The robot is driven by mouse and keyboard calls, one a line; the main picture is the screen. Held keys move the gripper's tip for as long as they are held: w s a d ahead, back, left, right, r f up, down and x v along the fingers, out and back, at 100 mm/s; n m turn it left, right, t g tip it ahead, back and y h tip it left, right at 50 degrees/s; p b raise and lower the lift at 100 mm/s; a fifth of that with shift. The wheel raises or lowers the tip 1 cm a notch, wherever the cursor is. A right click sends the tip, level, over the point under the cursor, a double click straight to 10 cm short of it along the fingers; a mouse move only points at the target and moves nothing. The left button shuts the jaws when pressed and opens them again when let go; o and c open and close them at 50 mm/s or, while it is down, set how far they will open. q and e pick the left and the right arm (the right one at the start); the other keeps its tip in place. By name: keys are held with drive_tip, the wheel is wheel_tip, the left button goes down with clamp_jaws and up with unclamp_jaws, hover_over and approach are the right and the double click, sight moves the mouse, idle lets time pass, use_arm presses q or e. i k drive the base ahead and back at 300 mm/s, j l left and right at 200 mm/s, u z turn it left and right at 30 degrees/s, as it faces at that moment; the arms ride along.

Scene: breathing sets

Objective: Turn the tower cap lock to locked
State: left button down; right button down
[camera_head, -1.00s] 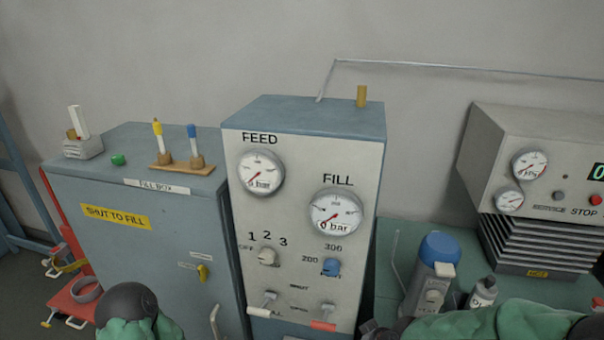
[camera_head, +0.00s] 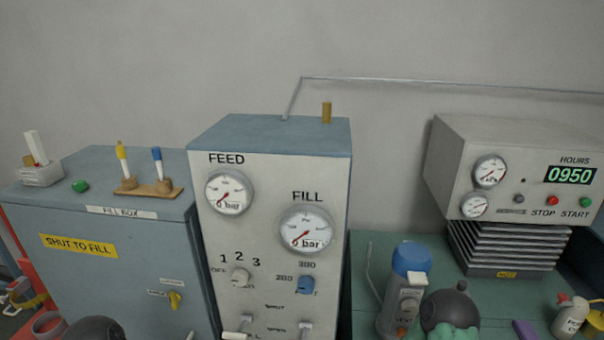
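The tower is a grey upright cylinder (camera_head: 393,312) with a blue cap (camera_head: 411,258), standing on the green bench just right of the gauge panel. A pale block (camera_head: 416,279) sits at the cap's right edge; I cannot tell whether it is the lock or which way it is set. A small orange-brown knob (camera_head: 408,304) shows on the tower's front. No gripper fingers show.
The gauge panel (camera_head: 262,255) stands close on the tower's left. A compressor unit (camera_head: 470,150) with a 0950 display is behind right. A small bottle (camera_head: 568,321) and a purple item (camera_head: 524,330) lie near the front right. The fill box (camera_head: 130,270) is left.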

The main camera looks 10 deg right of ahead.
sight(410, 308)
drive_tip(key=z, duration=1.1)
